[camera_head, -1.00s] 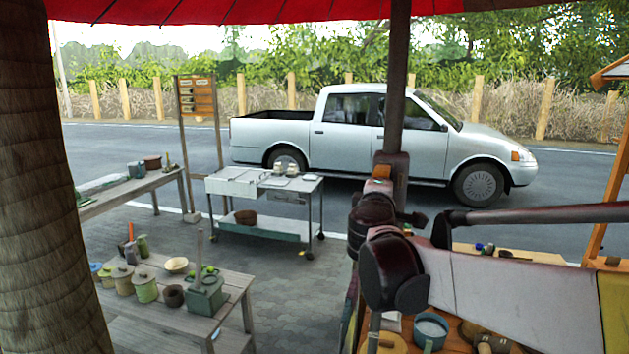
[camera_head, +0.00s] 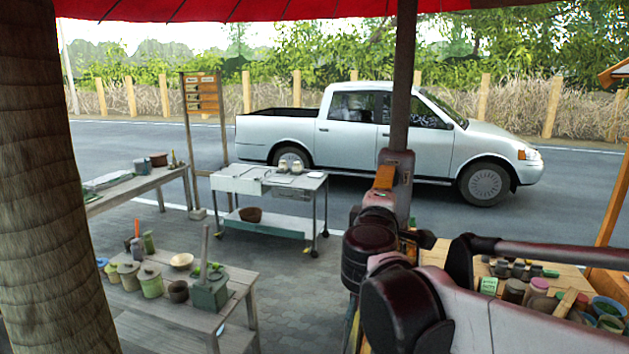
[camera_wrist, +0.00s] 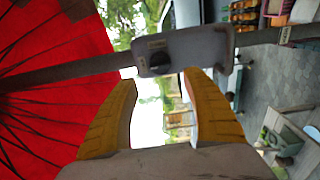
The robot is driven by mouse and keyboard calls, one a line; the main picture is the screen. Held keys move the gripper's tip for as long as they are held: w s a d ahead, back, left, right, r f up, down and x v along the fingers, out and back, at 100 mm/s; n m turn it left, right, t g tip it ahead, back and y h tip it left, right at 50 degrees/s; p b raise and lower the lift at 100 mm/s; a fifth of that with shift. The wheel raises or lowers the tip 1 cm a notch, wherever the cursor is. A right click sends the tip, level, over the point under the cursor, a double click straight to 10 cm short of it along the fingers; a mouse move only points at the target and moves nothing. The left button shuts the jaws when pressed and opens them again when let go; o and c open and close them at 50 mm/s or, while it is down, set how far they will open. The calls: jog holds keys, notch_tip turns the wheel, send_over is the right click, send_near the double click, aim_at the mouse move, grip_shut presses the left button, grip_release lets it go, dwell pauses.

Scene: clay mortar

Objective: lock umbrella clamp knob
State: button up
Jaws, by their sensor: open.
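In the wrist view the umbrella clamp (camera_wrist: 205,48) is a grey, rounded housing around the pole (camera_wrist: 75,74). Its dark knob (camera_wrist: 158,58) faces me, near the housing's left end. My gripper (camera_wrist: 160,76) is open, with two yellow fingers pointing at the clamp and their tips apart. The knob lies just beyond the gap between them, and nothing is held. Whether a tip touches the housing I cannot tell. In the head view the clamp (camera_head: 400,160) sits on the dark upright pole (camera_head: 404,70), with an orange finger in front; my arm hides the lower part.
The red canopy (camera_head: 250,8) spans the top. A table with pots (camera_head: 225,320) stands at lower left, a metal cart (camera_head: 270,182) behind it. A wooden table with bowls and jars (camera_head: 500,262) is at right. A white pickup (camera_head: 350,135) stands on the road.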

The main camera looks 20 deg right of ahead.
jog(key=shift+v, duration=2)
